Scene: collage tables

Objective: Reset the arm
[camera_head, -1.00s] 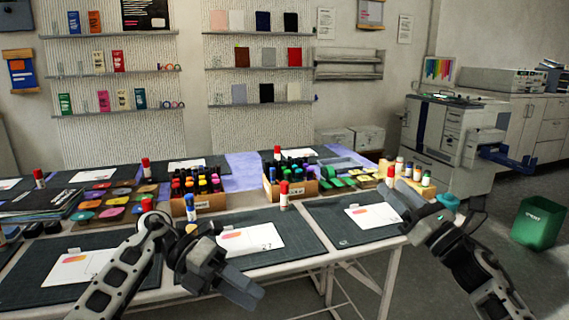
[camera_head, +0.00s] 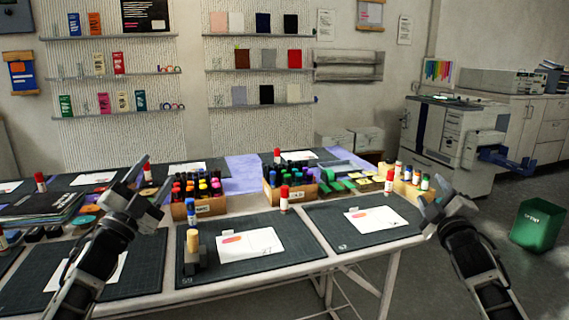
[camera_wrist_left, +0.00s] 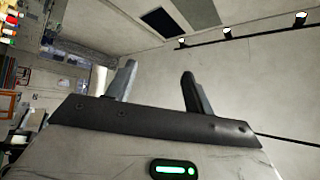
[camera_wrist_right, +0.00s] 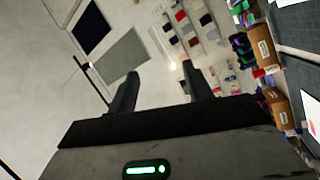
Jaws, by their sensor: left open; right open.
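My left gripper (camera_head: 143,191) is raised above the left part of the table, fingers pointing up and apart, with nothing between them. In the left wrist view its two fingers (camera_wrist_left: 157,88) stand apart against wall and ceiling. My right gripper (camera_head: 440,205) is raised just off the table's right end, open and empty. In the right wrist view its fingers (camera_wrist_right: 160,90) are also apart. A stamp with a wooden handle (camera_head: 194,250) stands upright on the middle cutting mat (camera_head: 290,262), left of a white card (camera_head: 249,246).
Wooden boxes of markers (camera_head: 197,209) stand behind the mats. A red-capped glue stick (camera_head: 284,198) stands behind the card. Another mat with a card (camera_head: 374,220) lies at the right. A green bin (camera_head: 538,225) is on the floor at right.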

